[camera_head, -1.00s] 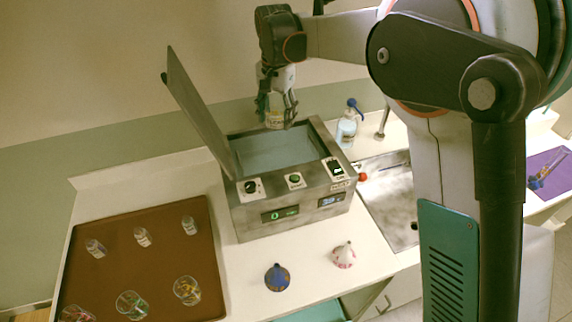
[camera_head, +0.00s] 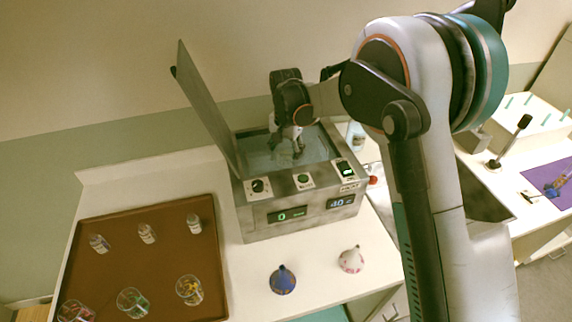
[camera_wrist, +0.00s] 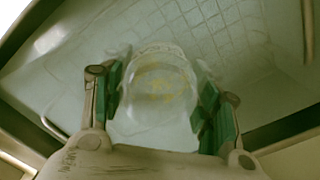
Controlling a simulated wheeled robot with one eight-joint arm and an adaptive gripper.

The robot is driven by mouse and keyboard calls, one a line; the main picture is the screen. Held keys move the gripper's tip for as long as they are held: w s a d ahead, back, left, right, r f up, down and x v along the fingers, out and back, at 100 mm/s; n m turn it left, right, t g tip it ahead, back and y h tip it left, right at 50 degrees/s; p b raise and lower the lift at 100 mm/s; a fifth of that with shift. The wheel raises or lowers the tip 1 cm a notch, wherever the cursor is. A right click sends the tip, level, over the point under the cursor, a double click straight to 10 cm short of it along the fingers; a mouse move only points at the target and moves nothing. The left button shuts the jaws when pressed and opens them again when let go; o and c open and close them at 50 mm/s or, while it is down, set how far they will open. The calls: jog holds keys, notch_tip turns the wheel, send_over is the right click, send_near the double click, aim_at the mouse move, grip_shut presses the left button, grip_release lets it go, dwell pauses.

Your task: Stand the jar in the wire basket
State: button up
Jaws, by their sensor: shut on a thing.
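My gripper (camera_head: 287,157) reaches down into the open tank of a grey box-shaped machine (camera_head: 262,222) in the head view. In the wrist view my gripper (camera_wrist: 160,108) is shut on a clear glass jar (camera_wrist: 158,72) with yellow bits inside, one green-padded finger on each side. The wire basket (camera_wrist: 215,30) shows as a pale grid inside the tank, beyond the jar. I cannot tell whether the jar touches the basket floor. In the head view the jar is mostly hidden by my gripper.
The machine's lid (camera_head: 207,105) stands open at the left of the tank. A brown tray (camera_head: 125,265) holds small bottles and glass jars. A blue funnel (camera_head: 282,280) and a white funnel (camera_head: 351,260) stand in front. A purple mat (camera_head: 548,182) lies far right.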

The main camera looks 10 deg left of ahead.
aim_at(286, 163)
jog(key=shift+f, duration=1.9)
jog(key=shift+f+b, duration=0.1)
jog(key=shift+b, duration=0.2)
jog(key=shift+f, duration=0.15)
jog(key=o, duration=1.2)
jog(key=shift+r, duration=0.2)
notch_tip(286, 163, up, 12)
jog(key=shift+r+p, duration=0.1)
jog(key=shift+p, duration=0.9)
